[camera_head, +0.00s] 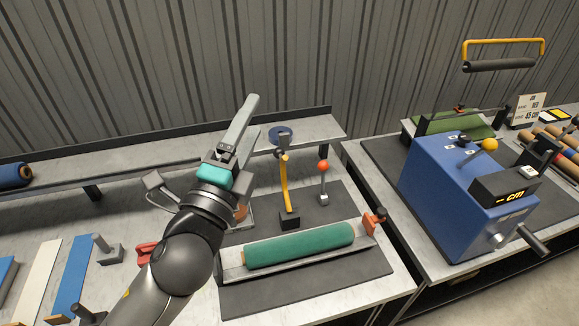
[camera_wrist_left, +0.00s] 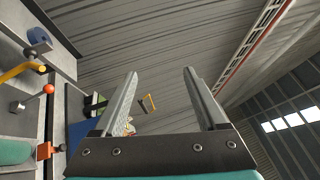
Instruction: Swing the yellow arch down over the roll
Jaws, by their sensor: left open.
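The yellow arch (camera_head: 284,185) stands upright from a dark block on the mat, behind the roll. It also shows at the left of the left wrist view (camera_wrist_left: 14,72). The green roll (camera_head: 300,247) lies in a grey cradle (camera_head: 232,273) with a red-orange clamp (camera_head: 376,219) at its right end. My left gripper (camera_head: 250,110) is raised left of the arch, pointing up and away. In the left wrist view its fingers (camera_wrist_left: 160,76) are apart with nothing between them. My left arm hides part of the bench. My right gripper is out of view.
A lever with a red ball (camera_head: 323,167) stands right of the arch. A blue machine (camera_head: 455,185) with a yellow knob is on the right bench. A grey wall (camera_head: 200,60) rises behind. Blue and white strips (camera_head: 70,280) lie at lower left.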

